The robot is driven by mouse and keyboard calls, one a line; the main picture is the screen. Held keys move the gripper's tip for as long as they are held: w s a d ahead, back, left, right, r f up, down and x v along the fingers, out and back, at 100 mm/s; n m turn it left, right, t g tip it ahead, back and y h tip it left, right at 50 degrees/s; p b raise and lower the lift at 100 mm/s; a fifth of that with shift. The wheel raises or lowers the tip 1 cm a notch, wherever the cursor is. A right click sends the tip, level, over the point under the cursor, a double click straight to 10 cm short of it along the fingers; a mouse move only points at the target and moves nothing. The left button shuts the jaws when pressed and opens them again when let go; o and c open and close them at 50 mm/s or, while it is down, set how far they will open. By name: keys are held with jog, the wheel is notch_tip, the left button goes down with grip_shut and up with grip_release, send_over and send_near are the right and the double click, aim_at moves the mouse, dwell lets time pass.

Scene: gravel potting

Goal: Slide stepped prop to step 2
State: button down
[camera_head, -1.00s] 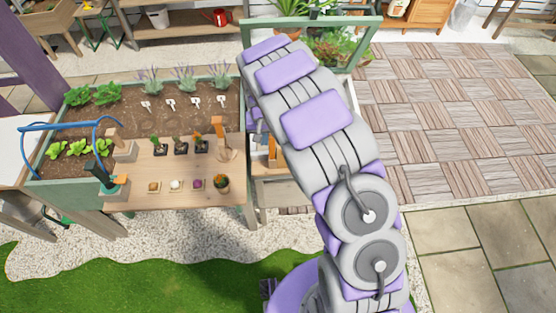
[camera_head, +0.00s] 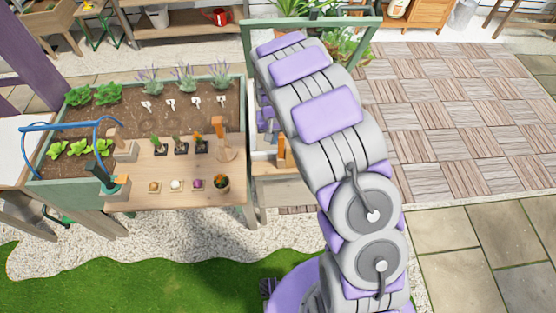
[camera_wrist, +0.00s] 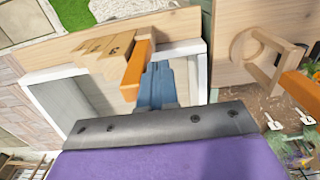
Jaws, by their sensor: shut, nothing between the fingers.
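The stepped prop (camera_wrist: 104,50) is a pale wooden piece with dark-marked steps and an orange upright part (camera_wrist: 137,70). It lies by the wooden ledge of a white-rimmed frame in the wrist view. Its orange part also shows beside my arm in the head view (camera_head: 281,150). My gripper (camera_wrist: 160,72) has blue fingers that are shut and empty. They are just right of the orange part in the wrist view; I cannot tell whether they touch it. In the head view my arm hides the fingertips and most of the frame.
A wooden potting board (camera_head: 135,190) with small pots, plugs and an orange-handled wooden tool (camera_head: 222,140) stands to the left. Behind it is a planter bed (camera_head: 125,123). A green-framed glazed panel (camera_head: 372,40) stands behind my arm. Paving to the right is clear.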

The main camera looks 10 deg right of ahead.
jog(key=d, duration=0.3)
jog(key=shift+s+d, duration=0.1)
jog(key=shift+d, duration=0.15)
dwell(0.7)
jog(key=shift+a+r+p, duration=0.35)
jog(key=shift+r+p, duration=0.3)
jog(key=shift+r, duration=0.65)
jog(key=shift+a+r+p, duration=0.3)
jog(key=shift+r+p, duration=0.3)
jog(key=shift+r, duration=0.7)
jog(key=shift+a+r+p, duration=0.35)
jog(key=shift+r+p, duration=0.3)
jog(key=shift+r, duration=0.75)
